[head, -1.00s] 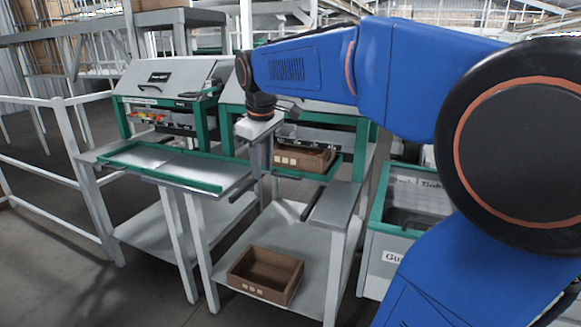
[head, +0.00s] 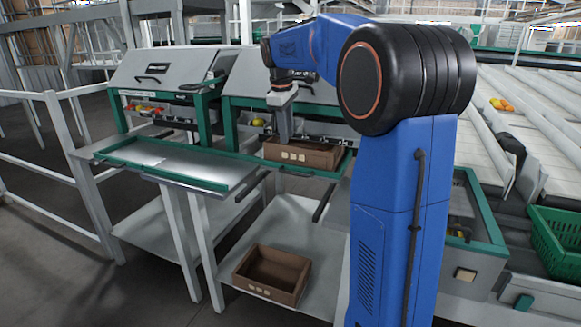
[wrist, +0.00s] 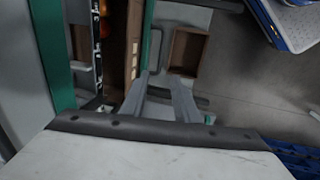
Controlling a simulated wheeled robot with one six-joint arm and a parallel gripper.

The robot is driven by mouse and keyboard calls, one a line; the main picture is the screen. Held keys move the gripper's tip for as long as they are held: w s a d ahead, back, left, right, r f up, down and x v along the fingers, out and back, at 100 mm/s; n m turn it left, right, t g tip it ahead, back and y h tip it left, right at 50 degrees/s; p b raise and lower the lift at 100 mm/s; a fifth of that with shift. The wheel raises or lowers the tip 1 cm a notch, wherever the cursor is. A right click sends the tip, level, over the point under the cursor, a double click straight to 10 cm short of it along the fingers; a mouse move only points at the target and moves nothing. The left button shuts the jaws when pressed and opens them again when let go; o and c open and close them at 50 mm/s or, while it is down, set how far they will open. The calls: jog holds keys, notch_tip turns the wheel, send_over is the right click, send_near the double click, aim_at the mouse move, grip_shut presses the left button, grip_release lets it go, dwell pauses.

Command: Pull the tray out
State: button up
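A brown tray (head: 318,158) with light labels on its front sits in the green-framed station, below the slanted cover. Its labelled side also shows in the wrist view (wrist: 133,62). My gripper (head: 284,140) points down at the left part of this tray in the head view. In the wrist view my gripper (wrist: 162,82) has its two grey fingers apart, with a gap between them and nothing seen held. The left finger is close to the tray's labelled side; I cannot tell whether they touch.
A second brown tray (head: 272,273), empty, lies on the lower shelf (head: 222,243). A green-edged metal worktop (head: 165,160) stands left of the station. White railings (head: 40,145) are at far left; a green crate (head: 556,240) and sloped conveyor lanes (head: 500,120) are at right.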

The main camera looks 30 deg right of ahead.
send_near(289, 166)
jog(key=s+f, duration=0.1)
jog(key=f, duration=0.1)
jog(key=s+f, duration=0.1)
jog(key=f, duration=0.2)
jog(key=s+f, duration=0.1)
jog(key=f, duration=0.1)
jog(key=shift+a+f, duration=0.2)
jog(key=shift+a, duration=0.05)
grip_shut()
